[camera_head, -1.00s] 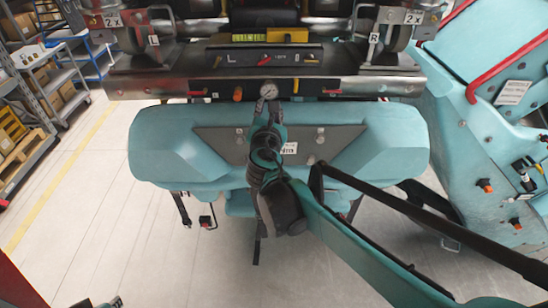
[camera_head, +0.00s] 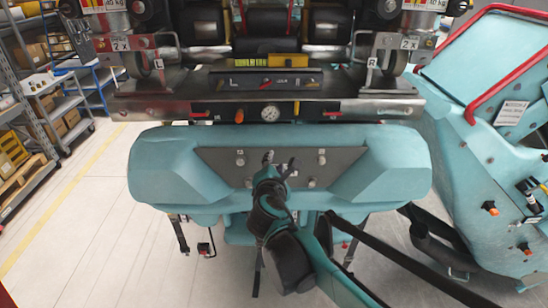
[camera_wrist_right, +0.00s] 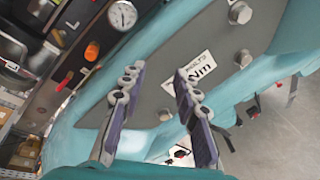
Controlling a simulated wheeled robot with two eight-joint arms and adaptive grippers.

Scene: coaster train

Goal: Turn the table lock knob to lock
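A small dark panel (camera_head: 285,83) with an L at its left and a small reddish pointer (camera_head: 266,83) sits on the metal table, in the head view. I cannot tell for sure whether this pointer is the lock knob. My right gripper (camera_head: 279,166) is below it, over the grey plate on the teal body. In the right wrist view the right gripper (camera_wrist_right: 158,82) is open and empty, its two fingers apart. The grey plate (camera_wrist_right: 150,98) with silver bolts and an Nm label (camera_wrist_right: 195,70) lies beyond the fingers. My left gripper is out of view.
A round gauge (camera_head: 270,113) and an orange button (camera_head: 239,115) sit on the table's front rail. A yellow level (camera_head: 265,60) lies behind the panel. A teal seat unit (camera_head: 480,150) with red bars stands at the right. Shelving (camera_head: 50,90) stands at the left.

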